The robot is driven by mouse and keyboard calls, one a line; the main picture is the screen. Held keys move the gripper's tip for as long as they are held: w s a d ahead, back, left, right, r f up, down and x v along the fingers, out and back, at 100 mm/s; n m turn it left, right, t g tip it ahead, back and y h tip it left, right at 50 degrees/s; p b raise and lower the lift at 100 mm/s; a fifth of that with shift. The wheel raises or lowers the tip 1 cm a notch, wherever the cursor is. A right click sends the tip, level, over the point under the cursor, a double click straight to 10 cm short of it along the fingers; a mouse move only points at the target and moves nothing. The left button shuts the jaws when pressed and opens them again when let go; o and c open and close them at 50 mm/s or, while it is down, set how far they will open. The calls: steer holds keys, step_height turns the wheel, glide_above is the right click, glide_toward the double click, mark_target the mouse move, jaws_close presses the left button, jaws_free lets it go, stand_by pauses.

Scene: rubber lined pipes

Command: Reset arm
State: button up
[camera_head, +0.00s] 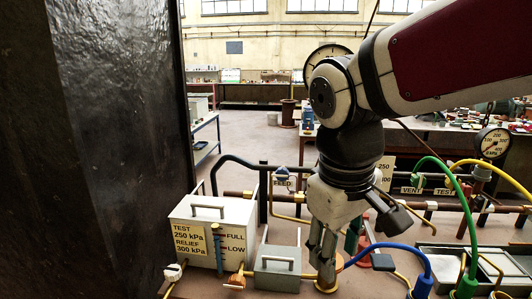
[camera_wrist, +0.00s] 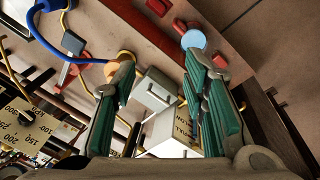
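My gripper (camera_head: 336,255) points down over the bench of pipes in the head view. In the wrist view my gripper (camera_wrist: 162,70) has its two green-padded fingers spread wide, with nothing held between them. A small grey box with a handle (camera_wrist: 154,95) shows between and beyond the fingers. A brass-coloured round fitting (camera_wrist: 118,60) is by the left fingertip and a blue-topped round part (camera_wrist: 193,40) is by the right one. Whether either finger touches them I cannot tell. My arm reaches in from the upper right of the head view.
A grey tank labelled 250 kPa (camera_head: 211,232) stands left of my gripper, with the small grey box (camera_head: 277,267) between. A blue hose (camera_head: 392,247), green hose (camera_head: 462,195) and gauge (camera_head: 493,143) are to the right. A dark wall panel (camera_head: 95,150) fills the left.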

steer(key=s+d+m+t+y, duration=0.1)
steer(key=s+d+m+t, duration=0.2)
steer(key=s+d+m, duration=0.3)
steer(key=shift+s+d+t, duration=0.3)
steer(key=shift+s+d, duration=0.95)
steer(key=shift+r, duration=0.1)
